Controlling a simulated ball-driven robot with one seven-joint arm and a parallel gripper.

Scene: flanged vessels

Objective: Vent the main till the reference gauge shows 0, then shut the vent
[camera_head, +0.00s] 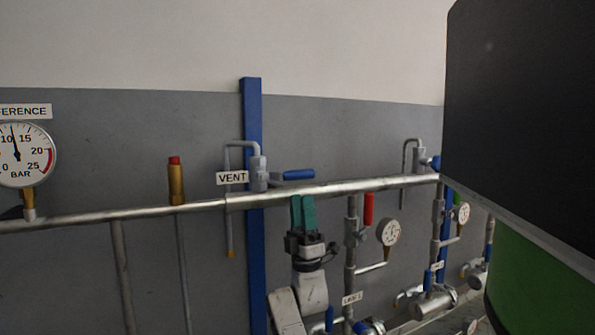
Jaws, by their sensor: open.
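The reference gauge (17,155) is at the left edge, its label partly cut off. Its needle points between 10 and 15 bar. The vent valve (259,174) stands on the main pipe (120,212), beside the VENT label (232,178). Its blue lever (298,175) points right, roughly along the main and crosswise to the upright vent stub. A bent grey outlet tube (228,210) hangs down left of the valve. My gripper (303,200) has green fingers pointing up, just below the lever in the picture. It is open and appears empty; its depth from the pipe is unclear.
A brass fitting with a red cap (175,180) stands on the main to the left. A red lever (369,208) and a small gauge (388,233) are right of my gripper. A large dark panel (525,120) blocks the right side. A blue post (254,120) stands behind the vent.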

